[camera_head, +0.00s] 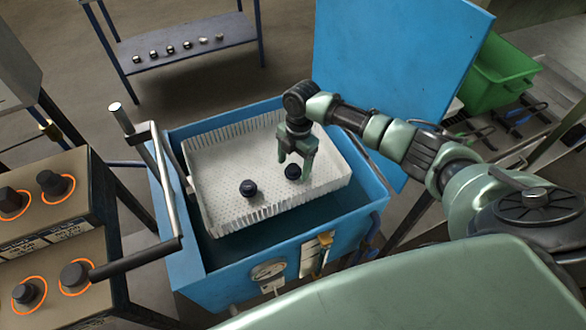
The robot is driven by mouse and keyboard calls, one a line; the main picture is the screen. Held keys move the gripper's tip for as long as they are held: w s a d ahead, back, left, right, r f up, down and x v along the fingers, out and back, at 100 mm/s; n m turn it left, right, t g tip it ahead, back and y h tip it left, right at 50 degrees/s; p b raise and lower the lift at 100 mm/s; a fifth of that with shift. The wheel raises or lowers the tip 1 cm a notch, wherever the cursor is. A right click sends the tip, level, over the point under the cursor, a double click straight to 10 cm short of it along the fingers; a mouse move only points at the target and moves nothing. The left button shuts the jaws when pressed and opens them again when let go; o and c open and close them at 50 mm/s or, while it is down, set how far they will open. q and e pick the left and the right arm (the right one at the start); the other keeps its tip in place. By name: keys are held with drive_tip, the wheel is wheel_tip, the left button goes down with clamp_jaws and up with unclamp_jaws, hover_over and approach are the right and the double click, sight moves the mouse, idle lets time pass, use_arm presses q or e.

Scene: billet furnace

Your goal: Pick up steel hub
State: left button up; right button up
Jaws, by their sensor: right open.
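Two small dark round pieces, which look like steel hubs, stand in a white perforated basket. One hub (248,188) is nearer the basket's front middle, and the other hub (292,172) is to its right. The white basket (222,149) sits in a blue tank (185,262). My right gripper (295,163) points down into the basket, open, with its fingers over and around the right hub. I cannot tell whether the fingers touch it. My left gripper is out of view.
A blue lid (400,60) stands raised behind the tank. A metal lever (160,185) rises at the tank's left, near a panel with dark knobs (55,183). A shelf (185,45) at the back holds several small pieces. A green bin (498,72) stands at right.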

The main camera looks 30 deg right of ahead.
drive_tip(key=shift+a+f, duration=0.1)
drive_tip(key=shift+f, duration=0.75)
clamp_jaws()
drive_tip(key=shift+r, duration=0.1)
drive_tip(key=shift+r, duration=0.1)
